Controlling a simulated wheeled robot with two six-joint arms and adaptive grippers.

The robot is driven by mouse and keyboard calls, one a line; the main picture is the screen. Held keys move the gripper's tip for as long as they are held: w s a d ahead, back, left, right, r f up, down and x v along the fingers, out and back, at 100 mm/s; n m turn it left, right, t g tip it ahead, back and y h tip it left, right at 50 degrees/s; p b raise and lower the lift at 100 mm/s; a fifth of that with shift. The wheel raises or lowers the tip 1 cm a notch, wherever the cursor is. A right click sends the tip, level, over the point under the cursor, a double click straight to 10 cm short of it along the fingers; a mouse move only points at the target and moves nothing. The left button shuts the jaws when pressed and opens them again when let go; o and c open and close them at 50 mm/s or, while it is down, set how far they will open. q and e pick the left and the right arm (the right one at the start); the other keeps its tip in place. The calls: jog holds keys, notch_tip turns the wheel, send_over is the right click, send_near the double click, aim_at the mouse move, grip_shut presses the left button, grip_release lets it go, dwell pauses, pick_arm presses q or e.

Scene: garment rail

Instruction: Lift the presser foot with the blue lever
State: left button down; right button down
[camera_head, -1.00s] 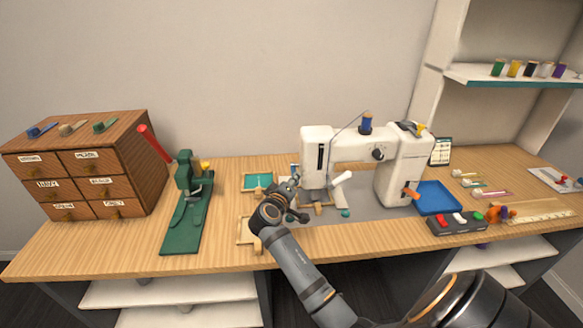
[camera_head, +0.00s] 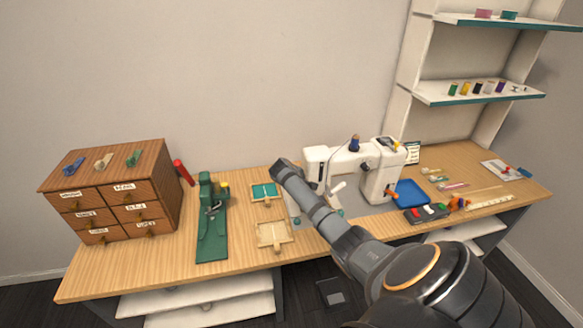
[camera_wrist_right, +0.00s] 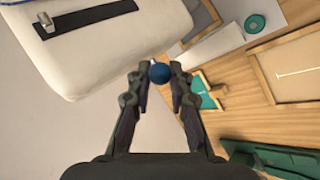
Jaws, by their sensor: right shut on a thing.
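The white sewing machine (camera_head: 345,157) stands on the wooden table. Its white housing (camera_wrist_right: 110,50) also fills the upper left of the right wrist view, with a dark slot and a small metal lever. The blue lever's round knob (camera_wrist_right: 159,73) sits between the fingertips of my right gripper (camera_wrist_right: 160,72), beside the housing. My right gripper is shut on this knob. In the head view my right arm reaches to the machine's left end and hides the gripper, the lever and the presser foot. My left gripper is not in view.
A green press (camera_head: 212,225) with a red handle stands left of the arm, beside a wooden drawer cabinet (camera_head: 110,195). Small wooden frames (camera_head: 262,236) lie between the press and machine. A blue tray (camera_head: 408,193) and a button box (camera_head: 426,213) are at right.

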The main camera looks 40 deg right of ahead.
jog(key=shift+w+r, duration=0.1)
jog(key=shift+r, duration=0.05)
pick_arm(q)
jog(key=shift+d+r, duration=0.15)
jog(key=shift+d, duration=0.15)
pick_arm(e)
jog(key=c, duration=1.3)
grip_release()
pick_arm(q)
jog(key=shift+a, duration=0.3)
pick_arm(e)
jog(key=shift+o, duration=0.2)
